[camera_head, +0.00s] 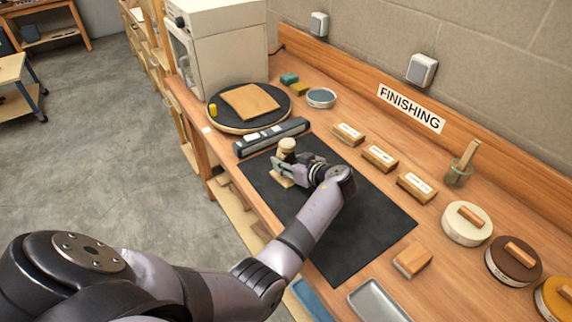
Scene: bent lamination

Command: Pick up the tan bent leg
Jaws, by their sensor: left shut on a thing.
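The tan bent leg (287,147) is at the far left part of a black mat on the bench. Its pale, rounded upper part shows above my gripper, and a flat tan part shows just below the fingers. The rest is hidden behind the gripper. My left gripper (284,168) is shut on the tan leg over the mat. Whether the leg touches the mat or is slightly raised, I cannot tell. My right gripper is not in view.
The black mat (345,245) is otherwise bare. A dark ruler-like bar (272,138) and a round black turntable with a tan board (250,101) lie beyond. Labelled wooden blocks (380,156) line the right.

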